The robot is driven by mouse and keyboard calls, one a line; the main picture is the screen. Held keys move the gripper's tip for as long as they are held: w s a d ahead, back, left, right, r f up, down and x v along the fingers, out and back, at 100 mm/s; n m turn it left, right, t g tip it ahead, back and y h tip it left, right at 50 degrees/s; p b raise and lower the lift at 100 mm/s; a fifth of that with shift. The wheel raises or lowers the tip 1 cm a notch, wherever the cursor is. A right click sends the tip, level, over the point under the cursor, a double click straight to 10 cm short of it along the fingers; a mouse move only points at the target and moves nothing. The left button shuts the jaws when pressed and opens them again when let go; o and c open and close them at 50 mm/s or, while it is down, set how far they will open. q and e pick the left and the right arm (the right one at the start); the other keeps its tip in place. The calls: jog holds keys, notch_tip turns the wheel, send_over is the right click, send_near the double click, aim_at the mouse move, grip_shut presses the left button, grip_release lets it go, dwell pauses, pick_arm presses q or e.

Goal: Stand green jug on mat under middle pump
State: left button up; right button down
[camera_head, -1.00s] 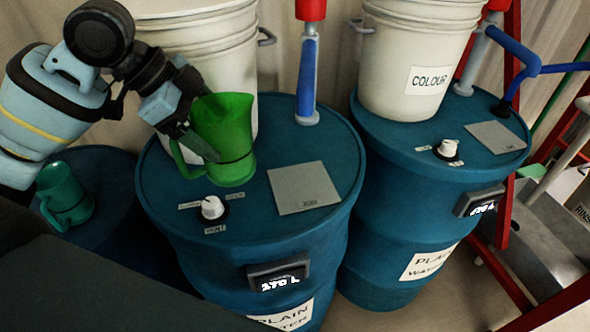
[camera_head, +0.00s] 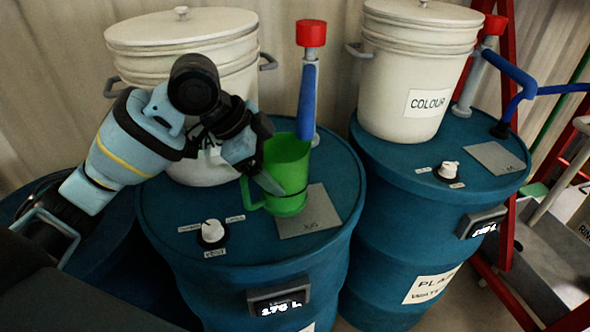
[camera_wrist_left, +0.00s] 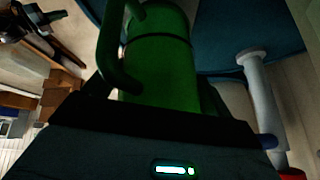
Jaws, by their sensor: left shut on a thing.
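The green jug (camera_head: 288,172) is upright in my left gripper (camera_head: 268,178), which is shut on it. In the head view the jug overlaps the left part of the grey mat (camera_head: 318,215) on the centre drum; I cannot tell whether its base touches. The pump (camera_head: 308,95), with a blue grip and red top, rises just behind and right of the jug. In the left wrist view the jug (camera_wrist_left: 160,70) fills the middle, with its handle on the left, and the pump (camera_wrist_left: 255,90) is at the right. My right gripper is out of view.
A dial (camera_head: 212,233) sits on the drum top (camera_head: 170,215) left of the mat. A lidded white bucket (camera_head: 185,60) stands behind my arm. The right drum carries a COLOUR bucket (camera_head: 415,75), its own dial and mat (camera_head: 493,157). A red ladder frame (camera_head: 510,190) stands at the right.

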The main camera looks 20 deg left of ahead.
pick_arm(q)
jog(key=shift+w+d+f, duration=0.5)
jog(key=shift+d+f, duration=0.05)
jog(key=shift+d, duration=0.25)
jog(key=shift+w+d+f, duration=0.5)
jog(key=shift+d, duration=0.25)
jog(key=shift+w+d+f, duration=0.2)
jog(key=shift+f, duration=0.05)
jog(key=shift+f, duration=0.2)
jog(key=o, duration=1.2)
jog(key=v, duration=1.2)
jog(key=shift+r, duration=0.15)
